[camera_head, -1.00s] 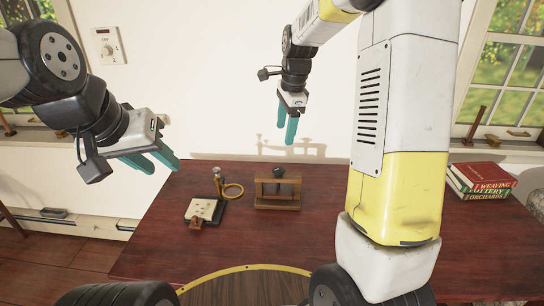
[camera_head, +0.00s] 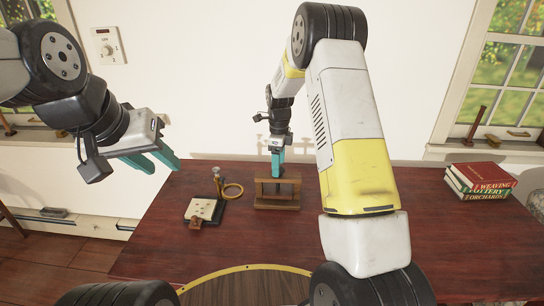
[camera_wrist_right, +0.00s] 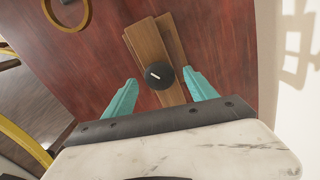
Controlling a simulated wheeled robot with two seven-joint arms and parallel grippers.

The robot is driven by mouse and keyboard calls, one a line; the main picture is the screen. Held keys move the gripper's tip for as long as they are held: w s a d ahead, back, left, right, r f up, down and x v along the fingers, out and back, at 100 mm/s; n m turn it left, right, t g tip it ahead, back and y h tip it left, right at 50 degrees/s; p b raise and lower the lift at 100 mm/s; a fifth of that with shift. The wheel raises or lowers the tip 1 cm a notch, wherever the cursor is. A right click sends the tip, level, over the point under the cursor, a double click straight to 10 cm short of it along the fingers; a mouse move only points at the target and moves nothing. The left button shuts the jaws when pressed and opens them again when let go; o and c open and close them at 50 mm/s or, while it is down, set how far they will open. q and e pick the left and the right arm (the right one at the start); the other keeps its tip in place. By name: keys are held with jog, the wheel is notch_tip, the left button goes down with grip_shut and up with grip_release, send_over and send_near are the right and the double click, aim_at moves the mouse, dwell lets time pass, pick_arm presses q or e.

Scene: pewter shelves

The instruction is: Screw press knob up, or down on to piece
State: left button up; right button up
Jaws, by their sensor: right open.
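The wooden press (camera_head: 277,190) stands on the dark red table, a small frame with a top bar and a base. Its round black knob (camera_wrist_right: 159,77) has a pale mark on top and shows in the right wrist view above the wooden bar (camera_wrist_right: 150,45). My right gripper (camera_head: 277,170) is over the press, pointing down. In the right wrist view its teal fingers (camera_wrist_right: 160,90) are spread on both sides of the knob, with gaps visible. In the head view the fingers hide the knob. My left gripper (camera_head: 160,160) is open and empty, left of the press above the table edge.
A pale board on a dark base (camera_head: 202,210) with a small wooden block lies left of the press. Stacked books (camera_head: 480,180) lie at the far right. The table between is clear.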

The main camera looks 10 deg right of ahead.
jog(key=shift+f, duration=0.3)
jog(key=c, duration=1.4)
